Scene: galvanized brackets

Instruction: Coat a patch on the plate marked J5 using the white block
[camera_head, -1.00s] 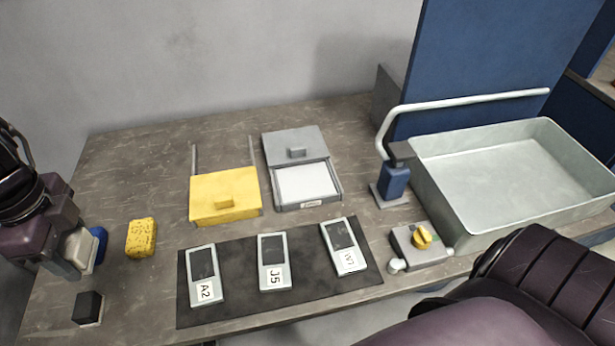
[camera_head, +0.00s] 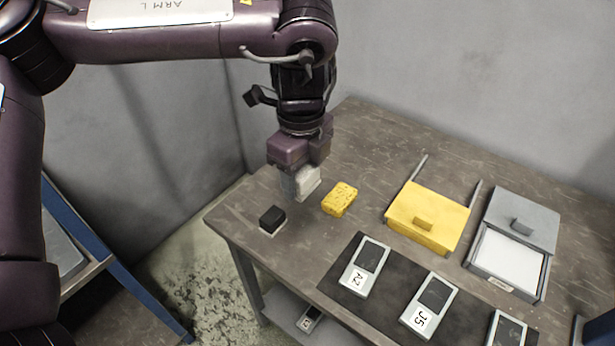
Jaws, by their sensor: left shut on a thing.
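The white block (camera_head: 309,181) is between the fingers of my left gripper (camera_head: 298,180), which is shut on it. They are above or near the table, left of the yellow sponge; the block's underside is hard to make out. The plate marked J5 (camera_head: 434,296) lies on a dark mat (camera_head: 388,298) in the lower right, with a dark window and a white label. Plate A2 (camera_head: 375,257) lies to its left. A third plate (camera_head: 507,330) is cut off at the bottom edge, its label out of view. My right gripper is not in view.
A black block (camera_head: 271,220) stands near the table's left corner, close to the gripper. The yellow sponge (camera_head: 340,199) lies right of it. A yellow-lidded box (camera_head: 400,222) and a grey tray (camera_head: 496,283) with a white inside stand farther right. Bare table (camera_head: 372,153) lies behind.

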